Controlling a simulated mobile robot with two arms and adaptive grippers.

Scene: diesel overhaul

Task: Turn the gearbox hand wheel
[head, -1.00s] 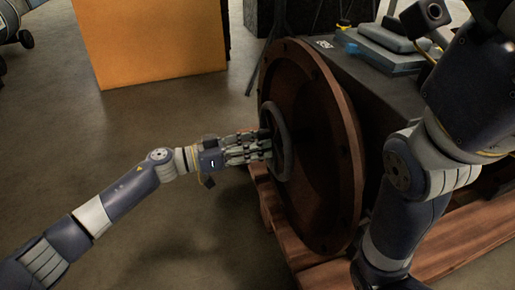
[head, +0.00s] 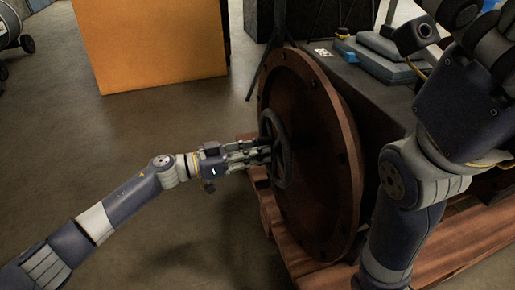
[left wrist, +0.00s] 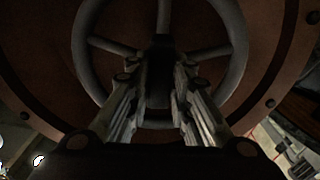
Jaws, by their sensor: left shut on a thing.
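The gearbox hand wheel (head: 284,150) is a dark grey ring standing in front of the round rusty-brown flange (head: 325,165) of the gearbox. In the left wrist view the hand wheel (left wrist: 235,45) shows its rim and spokes around a dark hub. My left gripper (head: 268,150) reaches in from the left with its fingers at the wheel. In the left wrist view the two fingers (left wrist: 160,75) point at the middle of the wheel and are shut on a part of it. The exact contact is dark and hard to see.
The gearbox rests on a wooden pallet (head: 440,245). My right arm fills the right side of the head view. An orange-yellow box (head: 150,45) stands at the back left. The floor (head: 90,140) left of the wheel is clear.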

